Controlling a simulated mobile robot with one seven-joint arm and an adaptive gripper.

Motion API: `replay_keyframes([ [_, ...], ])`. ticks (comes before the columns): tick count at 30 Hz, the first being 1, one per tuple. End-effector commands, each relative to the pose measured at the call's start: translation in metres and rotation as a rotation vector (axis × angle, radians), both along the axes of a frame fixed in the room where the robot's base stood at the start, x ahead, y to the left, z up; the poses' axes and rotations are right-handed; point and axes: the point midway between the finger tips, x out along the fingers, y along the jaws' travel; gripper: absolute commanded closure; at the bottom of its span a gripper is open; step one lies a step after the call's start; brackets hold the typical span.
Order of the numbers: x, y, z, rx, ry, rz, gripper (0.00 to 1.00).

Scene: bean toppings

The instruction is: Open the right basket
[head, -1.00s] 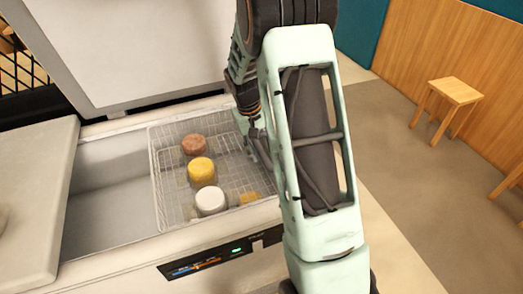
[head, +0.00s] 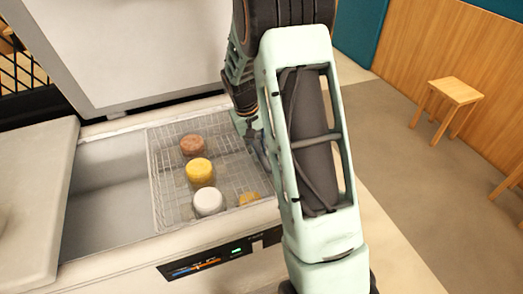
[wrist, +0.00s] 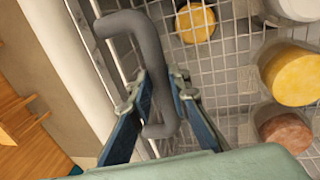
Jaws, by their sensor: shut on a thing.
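The right basket (head: 228,165) is a wire mesh basket in the right part of an open chest freezer (head: 105,185). It holds a brown-topped container (head: 193,145), a yellow one (head: 200,171), a white one (head: 209,201) and another yellow one (head: 249,198). In the wrist view, a grey curved handle (wrist: 143,30) stands along the edge of the basket mesh (wrist: 222,78). My gripper (wrist: 158,82) is shut on this handle, with a finger on each side. In the head view, my gripper (head: 257,142) is at the basket's right side, partly hidden by my arm.
The freezer's left part is an empty bay beside the basket. A raised lid (head: 130,45) stands behind it, and a pale cover (head: 35,180) lies at the left. A wooden stool (head: 452,95) stands on the floor at the right, away from the freezer.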

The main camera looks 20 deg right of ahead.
Motion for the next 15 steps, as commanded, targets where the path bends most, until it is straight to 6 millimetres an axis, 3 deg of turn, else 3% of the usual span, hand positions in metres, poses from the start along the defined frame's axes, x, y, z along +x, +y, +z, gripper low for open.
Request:
replay_keyframes([
  [8, 0.001, 0.056, 0.000, 0.004, 0.000, 0.008, 1.00],
  [15, 0.000, 0.123, 0.000, 0.004, 0.000, 0.009, 1.00],
])
